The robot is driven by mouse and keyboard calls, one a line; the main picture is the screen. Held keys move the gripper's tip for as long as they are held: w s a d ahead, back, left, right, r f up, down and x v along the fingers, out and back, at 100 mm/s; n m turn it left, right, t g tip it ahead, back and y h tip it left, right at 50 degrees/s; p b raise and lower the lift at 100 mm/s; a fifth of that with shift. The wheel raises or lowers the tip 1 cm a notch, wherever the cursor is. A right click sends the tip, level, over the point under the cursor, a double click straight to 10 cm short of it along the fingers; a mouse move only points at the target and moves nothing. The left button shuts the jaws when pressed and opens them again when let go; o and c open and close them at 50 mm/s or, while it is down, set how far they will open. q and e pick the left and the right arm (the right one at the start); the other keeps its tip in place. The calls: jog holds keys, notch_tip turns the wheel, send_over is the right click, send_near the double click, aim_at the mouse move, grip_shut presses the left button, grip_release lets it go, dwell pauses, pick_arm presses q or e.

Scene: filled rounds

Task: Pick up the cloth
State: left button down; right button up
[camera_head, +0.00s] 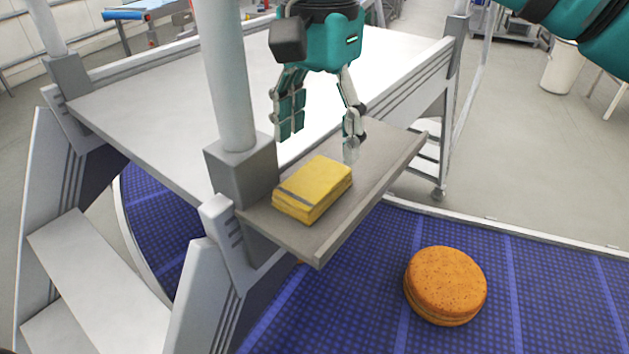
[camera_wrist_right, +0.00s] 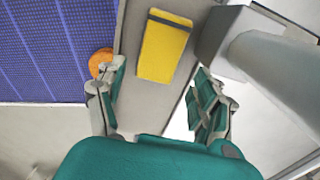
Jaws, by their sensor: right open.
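The cloth (camera_head: 313,188) is a folded yellow stack with a grey stripe near one end. It lies flat on a narrow grey ledge (camera_head: 375,178) at the end of the white platform. In the right wrist view the cloth (camera_wrist_right: 163,48) lies ahead, between the lines of the two fingers. My right gripper (camera_head: 318,140) is open and empty, above and behind the cloth, apart from it. Its fingers also show in the right wrist view (camera_wrist_right: 160,95). My left gripper is not in view.
A white post with a grey base (camera_head: 242,168) stands close to the left of the cloth. The white platform top (camera_head: 165,95) extends behind. A round orange-brown bun-like thing (camera_head: 445,285) lies on the blue conveyor (camera_head: 350,315) below the ledge. A white bin (camera_head: 562,68) stands far right.

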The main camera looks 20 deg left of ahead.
aim_at(316, 177)
jog(key=shift+f, duration=0.55)
jog(key=shift+s+f+p, duration=0.2)
jog(key=shift+f+p, duration=0.1)
jog(key=shift+p, duration=0.1)
jog(key=f, duration=0.1)
jog(key=f+p, duration=0.1)
jog(key=f, duration=0.1)
jog(key=shift+s+f+p, duration=0.25)
jog(key=shift+f+p, duration=0.05)
jog(key=shift+p, duration=0.1)
jog(key=shift+w+f, duration=0.1)
jog(key=shift+f, duration=0.35)
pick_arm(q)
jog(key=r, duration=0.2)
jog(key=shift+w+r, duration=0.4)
pick_arm(e)
jog(key=c, duration=0.9)
